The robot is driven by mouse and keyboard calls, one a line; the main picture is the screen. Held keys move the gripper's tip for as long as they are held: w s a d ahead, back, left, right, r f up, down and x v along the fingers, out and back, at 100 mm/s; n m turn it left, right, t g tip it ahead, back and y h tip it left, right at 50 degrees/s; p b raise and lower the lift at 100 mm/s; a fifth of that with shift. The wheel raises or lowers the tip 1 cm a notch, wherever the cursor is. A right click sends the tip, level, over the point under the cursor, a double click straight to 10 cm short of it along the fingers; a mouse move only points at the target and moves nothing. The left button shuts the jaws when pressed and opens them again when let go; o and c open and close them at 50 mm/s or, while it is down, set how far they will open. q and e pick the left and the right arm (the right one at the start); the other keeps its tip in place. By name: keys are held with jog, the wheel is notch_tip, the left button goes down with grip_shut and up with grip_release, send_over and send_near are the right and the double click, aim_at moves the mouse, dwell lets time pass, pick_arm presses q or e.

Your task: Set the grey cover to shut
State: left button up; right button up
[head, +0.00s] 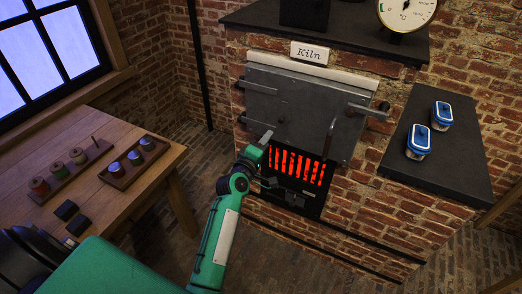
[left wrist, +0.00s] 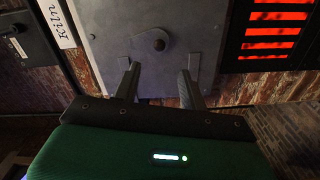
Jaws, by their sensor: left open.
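The grey cover (head: 300,108) is a flat metal panel on the front of the brick kiln, below the "Kiln" sign. Red glowing bars (head: 297,166) show in the opening below it, so the opening is partly uncovered. In the left wrist view the grey cover (left wrist: 110,40) fills the upper middle, with a round dark knob on it. My left gripper (head: 266,140) is in front of the kiln near the cover's lower left. Its two fingers (left wrist: 157,72) are apart and point at the cover, with nothing between them; contact cannot be told. My right gripper is not in view.
Two blue-lidded jars (head: 442,115) stand on a dark shelf (head: 465,165) to the right. A wooden table (head: 150,175) with small jars in trays stands at left. A dial gauge (head: 406,10) sits on the kiln top. Brick floor lies open between table and kiln.

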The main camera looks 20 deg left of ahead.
pick_arm(q)
jog(key=shift+s+a, duration=0.1)
jog(key=shift+s, duration=1.25)
jog(key=s+d+f+m+g, duration=0.2)
jog(key=f+g, duration=0.1)
jog(key=f, duration=0.9)
jog(key=s+d+f+m+g, duration=0.2)
jog(key=d+f+m, duration=0.1)
jog(key=f, duration=0.9)
jog(key=s+d+f+m+g, duration=0.1)
jog(key=s+f+m+g, duration=0.1)
jog(key=s+f, duration=0.45)
jog(key=s+f+m+g, duration=0.15)
jog(key=s+f, duration=0.25)
jog(key=f, duration=0.6)
jog(key=s+f+m+g, duration=0.45)
jog(key=s+f, duration=1.15)
jog(key=s, duration=0.4)
jog(key=s+a+f+m+g, duration=0.2)
jog(key=s+f, duration=0.1)
jog(key=s, duration=0.7)
jog(key=s+a+f+m+g, duration=0.2)
jog(key=s+f, duration=0.1)
jog(key=s, duration=0.8)
jog(key=shift+a+f+y, duration=0.15)
jog(key=shift+a+y, duration=0.05)
jog(key=shift+y, duration=0.1)
